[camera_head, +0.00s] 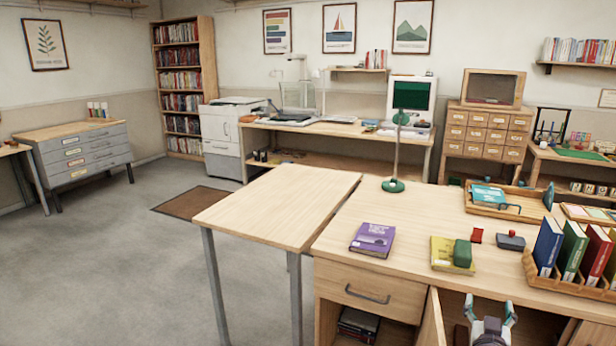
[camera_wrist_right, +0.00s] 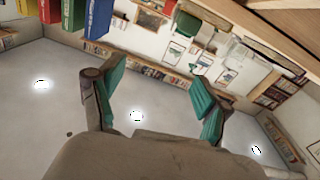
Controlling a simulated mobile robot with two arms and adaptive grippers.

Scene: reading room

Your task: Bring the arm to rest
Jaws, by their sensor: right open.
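My right gripper (camera_head: 491,311) is at the bottom of the head view, in front of the desk's (camera_head: 395,210) front edge and the open compartment below the top. Its two fingers stand apart with nothing between them. In the right wrist view the green finger pads (camera_wrist_right: 157,90) are spread and empty, and the room appears tilted behind them. My left gripper is in neither view.
A cabinet door (camera_head: 431,322) stands open just left of my right gripper. On the desk are a purple book (camera_head: 373,239), a yellow book (camera_head: 446,256), a green lamp (camera_head: 393,185) and a wooden rack (camera_head: 570,285) of upright books. The side table (camera_head: 280,205) is bare.

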